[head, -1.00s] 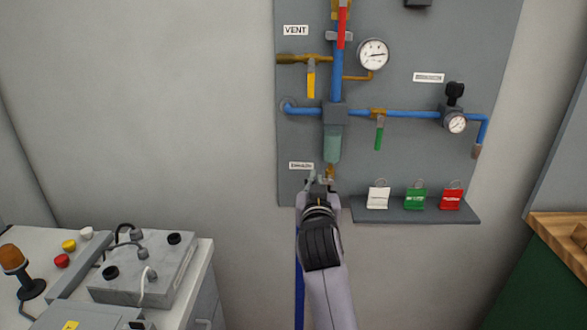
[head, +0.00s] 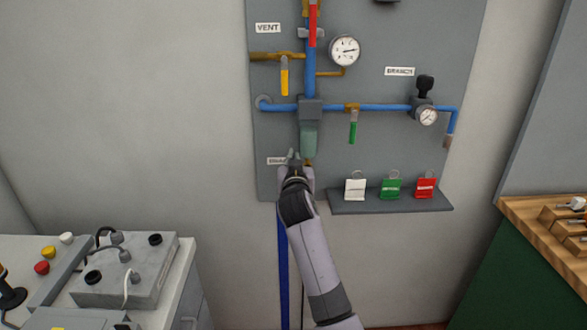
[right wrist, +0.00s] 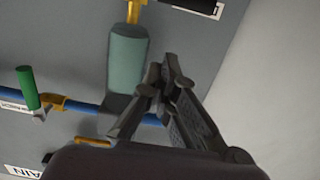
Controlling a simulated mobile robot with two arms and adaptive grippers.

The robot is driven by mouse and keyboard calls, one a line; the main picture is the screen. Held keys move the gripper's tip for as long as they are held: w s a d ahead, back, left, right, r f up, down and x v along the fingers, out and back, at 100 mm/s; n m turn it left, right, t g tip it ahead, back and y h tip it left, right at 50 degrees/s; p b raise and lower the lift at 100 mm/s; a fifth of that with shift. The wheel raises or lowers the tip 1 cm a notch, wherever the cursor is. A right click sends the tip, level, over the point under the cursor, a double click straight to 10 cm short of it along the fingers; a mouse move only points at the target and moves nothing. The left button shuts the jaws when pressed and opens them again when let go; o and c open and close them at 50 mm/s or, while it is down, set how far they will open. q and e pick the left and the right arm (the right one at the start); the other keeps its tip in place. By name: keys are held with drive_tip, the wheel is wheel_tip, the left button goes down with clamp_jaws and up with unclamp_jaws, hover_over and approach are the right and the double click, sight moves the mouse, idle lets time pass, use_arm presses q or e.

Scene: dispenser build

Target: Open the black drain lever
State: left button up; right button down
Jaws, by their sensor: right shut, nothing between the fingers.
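The filter's green-tinted bowl (head: 309,140) hangs below the grey block on the blue pipe, and shows large in the right wrist view (right wrist: 129,60). A brass drain fitting (right wrist: 137,14) is at its lower end, at the top of the wrist picture. A dark piece (right wrist: 172,3) beside it, cut by the frame edge, may be the black drain lever; its position cannot be told. The white drain label (right wrist: 206,9) lies beyond it. My right gripper (head: 292,158) is shut and empty, its fingertips (right wrist: 165,75) beside the bowl. My left gripper is not in view.
Yellow (head: 284,76), red (head: 313,25) and green (head: 353,132) valve handles and gauges are on the grey panel. A shelf (head: 390,206) with padlock tags juts out at right. A machine bench (head: 130,275) stands lower left, a wooden-topped cabinet (head: 520,208) right.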

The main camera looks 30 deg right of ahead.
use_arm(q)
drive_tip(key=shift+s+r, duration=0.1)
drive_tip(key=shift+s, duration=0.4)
use_arm(e)
drive_tip(key=shift+w+f, duration=0.15)
drive_tip(key=shift+f, duration=1.7)
drive_tip(key=shift+w+a+f+n, duration=0.2)
drive_tip(key=shift+f+n, duration=0.15)
drive_tip(key=shift+n, duration=0.55)
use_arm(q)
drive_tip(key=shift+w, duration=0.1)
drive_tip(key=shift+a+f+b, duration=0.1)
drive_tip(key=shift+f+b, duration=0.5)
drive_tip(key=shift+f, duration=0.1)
use_arm(e)
wheel_tip(320, 180, down, 7)
drive_tip(key=d+n, duration=0.1)
drive_tip(key=n, duration=1.5)
drive_tip(key=shift+s+d+f+h, duration=0.15)
drive_tip(key=shift+s+f+h, duration=0.05)
drive_tip(key=shift+s+h, duration=0.25)
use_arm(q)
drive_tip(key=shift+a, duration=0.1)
use_arm(e)
drive_tip(key=shift+s, duration=0.1)
drive_tip(key=v, duration=1.2)
